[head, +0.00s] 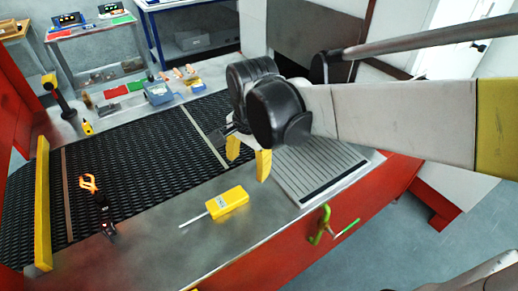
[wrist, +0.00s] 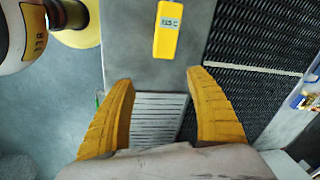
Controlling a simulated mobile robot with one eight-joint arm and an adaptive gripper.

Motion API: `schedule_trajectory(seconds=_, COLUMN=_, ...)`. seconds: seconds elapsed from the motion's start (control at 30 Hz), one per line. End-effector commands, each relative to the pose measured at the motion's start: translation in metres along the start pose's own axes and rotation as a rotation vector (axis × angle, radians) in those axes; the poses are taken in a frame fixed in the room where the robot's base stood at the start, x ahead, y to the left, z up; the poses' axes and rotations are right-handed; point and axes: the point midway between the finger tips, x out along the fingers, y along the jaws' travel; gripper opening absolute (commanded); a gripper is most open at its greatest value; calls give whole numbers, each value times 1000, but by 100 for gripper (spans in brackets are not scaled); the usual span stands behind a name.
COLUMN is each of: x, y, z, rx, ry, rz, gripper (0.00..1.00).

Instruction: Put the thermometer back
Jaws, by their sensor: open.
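The thermometer (head: 231,202) is a yellow box with a small display and a thin metal probe. It lies flat on the bare metal front ledge (head: 165,240), its probe pointing left in the head view. In the wrist view the thermometer (wrist: 167,32) shows at the top centre, beyond the fingertips; its probe is out of frame. My gripper (head: 249,160) is above the ledge, to the upper right of the thermometer and apart from it. In the wrist view my gripper (wrist: 159,80) has its two yellow fingers wide apart with nothing between them.
A ribbed grey plate (head: 318,168) lies right of the thermometer. The black mesh belt (head: 140,150) runs behind the ledge. A dark tool with glowing orange jaws (head: 92,187) stands at the left. A green handle (head: 322,226) sticks out from the red front. Small items lie along the far edge.

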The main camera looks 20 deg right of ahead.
Motion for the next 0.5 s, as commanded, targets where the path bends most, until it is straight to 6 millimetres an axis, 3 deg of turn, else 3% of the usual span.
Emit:
schedule_trajectory(seconds=0.03, x=-12, y=18, z=-2, rx=-99, ry=29, rz=-45, gripper=65)
schedule_trajectory(seconds=0.2, x=-36, y=65, z=-8, rx=-494, ry=183, rz=-167, gripper=65)
schedule_trajectory(seconds=0.33, x=-42, y=91, z=-10, rx=-735, ry=311, rz=-203, gripper=65)
schedule_trajectory(seconds=0.5, x=-44, y=108, z=-10, rx=-913, ry=417, rz=-206, gripper=65)
